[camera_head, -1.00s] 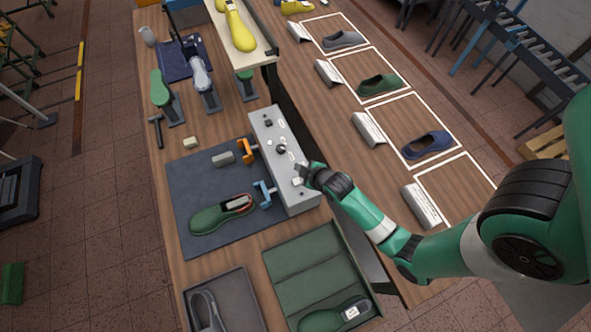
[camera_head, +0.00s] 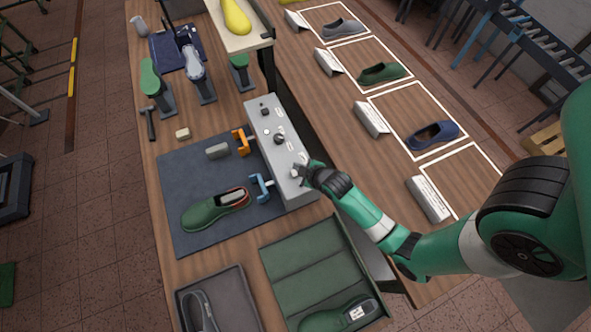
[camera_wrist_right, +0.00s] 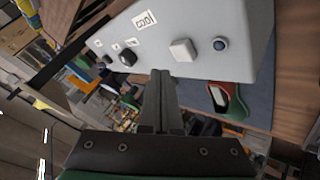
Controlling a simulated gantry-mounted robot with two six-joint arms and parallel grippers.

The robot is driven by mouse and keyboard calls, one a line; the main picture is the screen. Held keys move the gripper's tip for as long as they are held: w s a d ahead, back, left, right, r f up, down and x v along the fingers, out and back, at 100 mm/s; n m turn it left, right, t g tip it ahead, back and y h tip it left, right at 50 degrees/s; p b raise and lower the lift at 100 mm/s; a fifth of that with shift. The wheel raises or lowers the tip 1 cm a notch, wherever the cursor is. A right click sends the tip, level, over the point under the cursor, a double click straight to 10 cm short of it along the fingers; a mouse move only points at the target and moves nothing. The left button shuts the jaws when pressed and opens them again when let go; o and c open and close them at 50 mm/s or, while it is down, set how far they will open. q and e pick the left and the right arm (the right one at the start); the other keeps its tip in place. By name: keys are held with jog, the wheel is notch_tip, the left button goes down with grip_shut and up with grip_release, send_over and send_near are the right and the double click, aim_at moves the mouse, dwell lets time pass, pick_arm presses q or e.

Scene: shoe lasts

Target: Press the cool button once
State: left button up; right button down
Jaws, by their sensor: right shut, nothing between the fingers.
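The grey control box (camera_head: 290,190) stands on the bench. In the right wrist view its panel (camera_wrist_right: 205,18) carries a label (camera_wrist_right: 145,21), turned over, that seems to read COOL. A white square button (camera_wrist_right: 183,50) sits near that label, with a small blue round button (camera_wrist_right: 220,43) beside it. My right gripper (camera_head: 301,172) is shut and empty, over the near part of the box. In the wrist view its fingertips (camera_wrist_right: 160,74) lie beside the white button; I cannot tell whether they touch. In the head view the gripper partly hides that area. My left gripper is out of view.
A dark knob (camera_head: 279,139) is farther along the box. Orange (camera_head: 241,141) and blue (camera_head: 262,187) clamps stand at its left side. A green shoe (camera_head: 215,210) lies on the dark mat (camera_head: 185,170). A green tray (camera_head: 310,265) is in front.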

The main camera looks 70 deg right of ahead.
jog(key=shift+f+b, duration=0.3)
jog(key=shift+f, duration=0.55)
dwell(1.3)
jog(key=shift+f, duration=0.4)
jog(key=shift+f+b, duration=0.5)
jog(key=shift+b, duration=0.1)
dwell(0.4)
dwell(0.4)
jog(key=shift+r+p, duration=0.95)
jog(key=shift+p, duration=0.1)
notch_tip(320, 180, up, 5)
jog(key=p, duration=0.5)
jog(key=shift+r, duration=0.1)
